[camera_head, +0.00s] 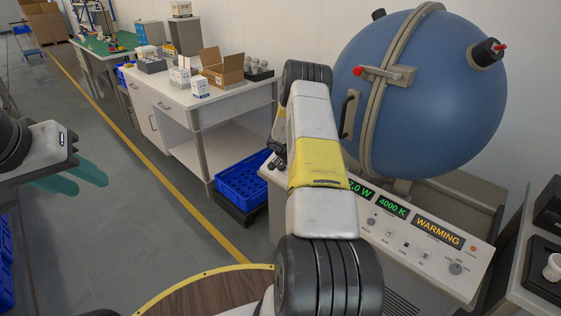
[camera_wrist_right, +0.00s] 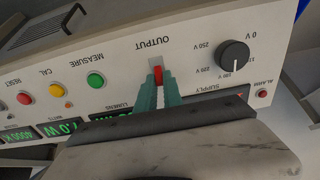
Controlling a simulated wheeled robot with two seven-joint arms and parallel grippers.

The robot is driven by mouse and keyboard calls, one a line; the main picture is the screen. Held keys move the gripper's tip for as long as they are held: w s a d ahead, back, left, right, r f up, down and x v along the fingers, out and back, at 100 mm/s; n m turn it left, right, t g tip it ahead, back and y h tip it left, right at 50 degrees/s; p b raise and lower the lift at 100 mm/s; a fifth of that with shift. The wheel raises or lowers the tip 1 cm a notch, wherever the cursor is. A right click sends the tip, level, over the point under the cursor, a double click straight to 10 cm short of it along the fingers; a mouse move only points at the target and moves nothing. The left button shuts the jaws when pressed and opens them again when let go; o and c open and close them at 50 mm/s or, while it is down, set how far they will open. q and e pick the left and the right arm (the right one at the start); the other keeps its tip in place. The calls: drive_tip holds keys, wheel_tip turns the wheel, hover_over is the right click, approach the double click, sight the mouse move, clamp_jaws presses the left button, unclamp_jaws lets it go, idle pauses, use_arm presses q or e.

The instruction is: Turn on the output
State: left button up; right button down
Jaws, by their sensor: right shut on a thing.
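The output switch (camera_wrist_right: 157,73) is a small red lever in a pale slot under the upside-down OUTPUT label in the right wrist view. My right gripper (camera_wrist_right: 158,88) has its teal fingers shut on this lever, one on each side. In the head view my right arm hides that gripper and the switch. The control panel (camera_head: 385,243) shows green readouts, one reading 4000 K, and an amber WARMING display (camera_head: 437,231). My left gripper (camera_head: 90,184) is open and empty at the left, above the floor.
A black supply knob (camera_wrist_right: 234,56) sits beside the switch, with a red alarm lamp (camera_wrist_right: 262,94). Green, yellow and red buttons lie on the other side. A large blue sphere (camera_head: 425,90) stands behind the panel. A workbench (camera_head: 205,95) with boxes and a blue crate (camera_head: 242,178) are left of my arm.

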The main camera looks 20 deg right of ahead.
drive_tip(key=c, duration=1.5)
unclamp_jaws()
drive_tip(key=v, duration=0.7)
drive_tip(key=shift+a+r, duration=0.2)
drive_tip(key=shift+r, duration=0.1)
